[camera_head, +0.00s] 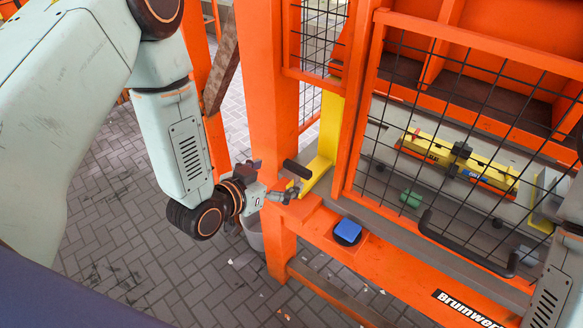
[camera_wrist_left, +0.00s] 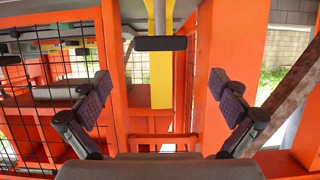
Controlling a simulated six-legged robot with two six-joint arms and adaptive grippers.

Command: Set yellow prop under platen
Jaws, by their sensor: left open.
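The yellow prop (camera_head: 328,135) stands upright by the orange post, left of the mesh guard, with a black handle (camera_head: 297,169) sticking out toward my left gripper. In the left wrist view the yellow prop (camera_wrist_left: 161,85) is straight ahead, its black handle (camera_wrist_left: 161,43) crosswise above centre. My left gripper (camera_head: 268,183) is open and empty, just short of and below the handle. Its fingers (camera_wrist_left: 160,92) spread wide on both sides of the prop without touching it. I cannot clearly make out the platen. My right gripper is out of view; part of my right arm shows at the right edge.
A mesh guard (camera_head: 440,130) with an orange frame and black bar handle (camera_head: 465,247) covers the machine bed. Behind it are a yellow level-like bar (camera_head: 455,160) and a green cylinder (camera_head: 411,198). A blue button (camera_head: 347,230) sits on the front ledge. Orange posts flank my left gripper.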

